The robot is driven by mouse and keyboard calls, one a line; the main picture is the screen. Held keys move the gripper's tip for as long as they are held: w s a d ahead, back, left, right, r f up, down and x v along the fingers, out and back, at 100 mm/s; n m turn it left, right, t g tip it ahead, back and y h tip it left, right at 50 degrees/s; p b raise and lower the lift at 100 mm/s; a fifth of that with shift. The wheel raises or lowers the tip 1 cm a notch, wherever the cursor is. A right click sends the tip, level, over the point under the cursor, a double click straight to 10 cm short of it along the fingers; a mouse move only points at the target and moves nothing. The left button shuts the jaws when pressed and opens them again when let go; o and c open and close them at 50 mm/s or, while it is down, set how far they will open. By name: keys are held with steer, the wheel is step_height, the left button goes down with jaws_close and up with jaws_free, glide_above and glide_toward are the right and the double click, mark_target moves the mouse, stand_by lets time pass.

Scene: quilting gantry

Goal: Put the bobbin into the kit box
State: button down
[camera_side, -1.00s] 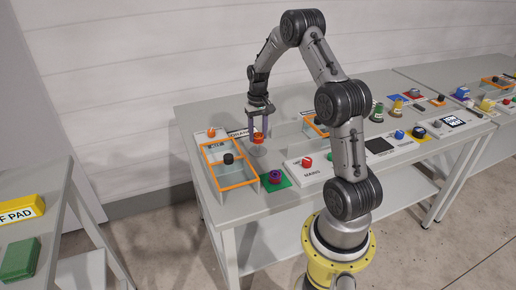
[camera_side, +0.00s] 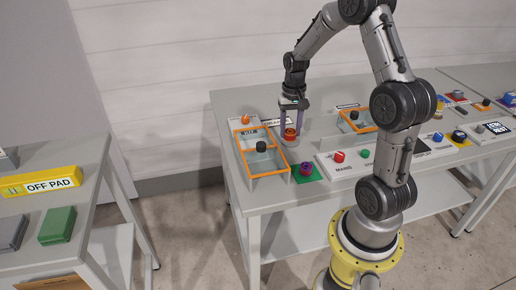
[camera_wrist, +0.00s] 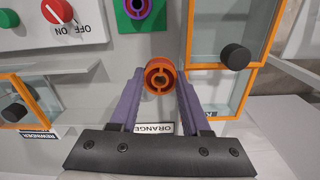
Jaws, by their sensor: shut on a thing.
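An orange bobbin (camera_side: 290,131) sits between the fingers of my gripper (camera_side: 291,130), low over a pale round base at the tabletop; I cannot tell whether it still touches the base. In the wrist view my gripper (camera_wrist: 160,80) is shut on the orange bobbin (camera_wrist: 160,66), seen end-on. An orange-rimmed clear box (camera_side: 281,163), which appears to be the kit box, stands just left of the gripper in the side view. It also shows at the right of the wrist view (camera_wrist: 190,35). A black knob (camera_side: 261,146) stands over it; whether a lid covers either part is unclear.
A purple bobbin (camera_side: 305,170) sits on a green pad in front of the box. A panel with a red knob (camera_side: 338,156) is to the right. Another orange-rimmed box (camera_wrist: 45,95) with a black knob is at the left in the wrist view.

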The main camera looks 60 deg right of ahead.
steer(key=s+a+r+n, duration=0.1)
steer(key=a+r, duration=0.4)
steer(key=a, duration=0.3)
glide_toward(254, 141)
steer(key=s+a, duration=0.1)
steer(key=s+a+f, duration=0.1)
steer(key=a+f, duration=0.1)
steer(key=a, duration=0.1)
steer(key=shift+s+f, duration=0.25)
steer(key=shift+s, duration=0.15)
steer(key=shift+w+f, duration=0.1)
steer(key=shift+f, duration=1.7)
steer(key=shift+f, duration=0.1)
steer(key=shift+c, duration=1.8)
jaws_free()
